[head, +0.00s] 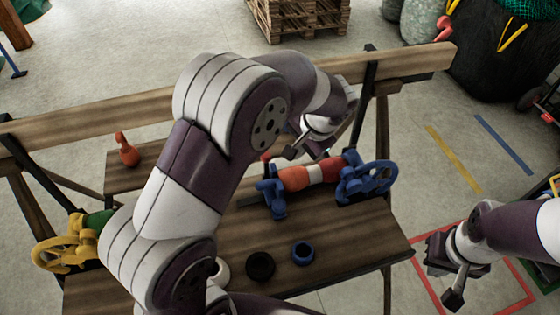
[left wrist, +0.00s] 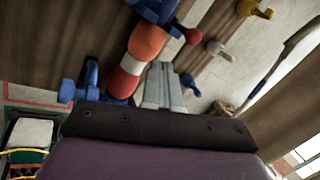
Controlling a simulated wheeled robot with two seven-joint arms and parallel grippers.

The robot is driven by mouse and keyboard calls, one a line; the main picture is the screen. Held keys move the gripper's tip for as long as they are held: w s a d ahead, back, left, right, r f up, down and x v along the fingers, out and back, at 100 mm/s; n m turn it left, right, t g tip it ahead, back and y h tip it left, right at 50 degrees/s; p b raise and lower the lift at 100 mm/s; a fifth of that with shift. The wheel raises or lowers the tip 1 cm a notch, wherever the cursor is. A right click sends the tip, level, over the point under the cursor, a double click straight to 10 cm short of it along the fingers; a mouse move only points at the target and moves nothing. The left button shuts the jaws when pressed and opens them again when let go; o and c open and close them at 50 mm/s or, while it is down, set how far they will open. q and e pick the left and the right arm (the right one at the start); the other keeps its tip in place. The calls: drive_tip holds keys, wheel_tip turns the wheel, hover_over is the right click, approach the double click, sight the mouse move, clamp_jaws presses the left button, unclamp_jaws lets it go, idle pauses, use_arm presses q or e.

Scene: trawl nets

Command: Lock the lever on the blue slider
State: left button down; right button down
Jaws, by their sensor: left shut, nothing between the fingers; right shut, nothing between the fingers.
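The blue slider (head: 271,196) stands at the left end of an orange-and-white float (head: 312,173) on the wooden bench. A blue handwheel (head: 367,182) stands at the float's other end. The slider's lever shows a red tip (head: 266,157); in the left wrist view the red knob (left wrist: 193,36) sits beside the blue slider (left wrist: 158,10). My left gripper (head: 294,152) is shut and empty, above and behind the float, to the right of the lever tip. Its closed fingers show in the left wrist view (left wrist: 164,85). My right gripper (head: 455,291) is shut and empty, right of the bench.
A black ring (head: 260,266) and a blue ring (head: 303,253) lie on the bench front (head: 345,250). A red-orange pin-shaped float (head: 127,150) stands at the back left. A yellow handwheel (head: 66,246) is at the left. A long wooden beam (head: 412,64) runs along the back.

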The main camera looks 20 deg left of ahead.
use_arm(q)
drive_tip(key=shift+a, duration=0.2)
drive_tip(key=shift+s+f, duration=0.1)
approach(267, 167)
drive_tip(key=d, duration=0.1)
drive_tip(key=s+d+f, duration=0.1)
drive_tip(key=d+f, duration=0.1)
drive_tip(key=shift+s+d, duration=0.15)
drive_tip(key=shift+d, duration=0.2)
drive_tip(key=a, duration=0.1)
drive_tip(key=w+a+p, duration=0.1)
drive_tip(key=a, duration=0.1)
drive_tip(key=shift+w+f+p, duration=0.25)
drive_tip(key=shift+f+p, duration=0.05)
drive_tip(key=shift+f, duration=0.1)
drive_tip(key=shift+w+a+f, duration=0.1)
drive_tip(key=shift+w+a, duration=0.15)
drive_tip(key=shift+a, duration=0.2)
drive_tip(key=shift+w+a, duration=0.1)
